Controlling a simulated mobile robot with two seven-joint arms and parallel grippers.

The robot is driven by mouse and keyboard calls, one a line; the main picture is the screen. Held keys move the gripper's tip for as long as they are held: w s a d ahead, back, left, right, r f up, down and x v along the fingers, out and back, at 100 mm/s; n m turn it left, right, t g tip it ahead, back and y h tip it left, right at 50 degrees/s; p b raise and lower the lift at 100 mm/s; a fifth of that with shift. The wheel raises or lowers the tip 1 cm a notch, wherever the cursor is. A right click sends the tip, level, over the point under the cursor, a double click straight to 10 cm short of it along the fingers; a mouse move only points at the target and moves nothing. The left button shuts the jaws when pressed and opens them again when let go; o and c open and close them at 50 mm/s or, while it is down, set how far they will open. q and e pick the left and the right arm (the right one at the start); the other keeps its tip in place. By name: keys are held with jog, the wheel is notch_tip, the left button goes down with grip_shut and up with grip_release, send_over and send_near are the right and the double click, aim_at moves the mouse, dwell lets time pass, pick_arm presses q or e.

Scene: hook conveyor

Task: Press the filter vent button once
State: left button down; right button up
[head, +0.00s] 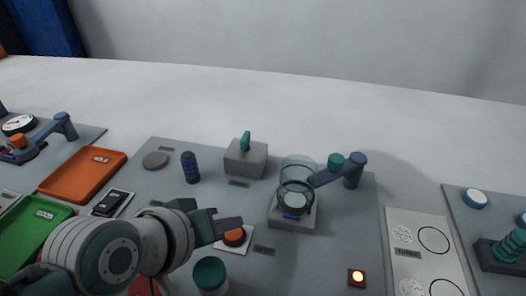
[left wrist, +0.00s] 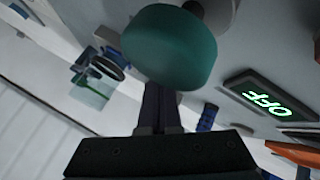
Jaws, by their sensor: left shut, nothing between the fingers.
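An orange-topped button (head: 234,239) sits on a pale square plate on the grey work panel. I cannot read a label that names it as the filter vent button. My left gripper (head: 238,223) is shut and empty, its fingertips just over this button and partly covering it. I cannot tell whether they touch it. In the left wrist view the shut fingers (left wrist: 160,98) point toward a large teal round cap (left wrist: 170,45), which hides what lies beyond the tips. My right gripper is in neither view.
A teal-capped jar (head: 209,272) stands close in front of the gripper. A glass vessel (head: 297,185) on a grey base stands to the right, with a blue-grey arm (head: 336,174) beside it. A lit square button (head: 357,277) is at the front right. A green OFF display (left wrist: 266,97) shows in the wrist view.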

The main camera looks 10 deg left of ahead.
aim_at(230, 239)
pick_arm(q)
jog(key=shift+f, duration=0.45)
jog(key=shift+f+b, duration=0.45)
jog(key=shift+b, duration=0.05)
dwell(0.5)
dwell(0.4)
jog(key=shift+r+p, duration=0.9)
jog(key=shift+p, duration=0.15)
notch_tip(230, 239, up, 5)
jog(key=p, duration=0.5)
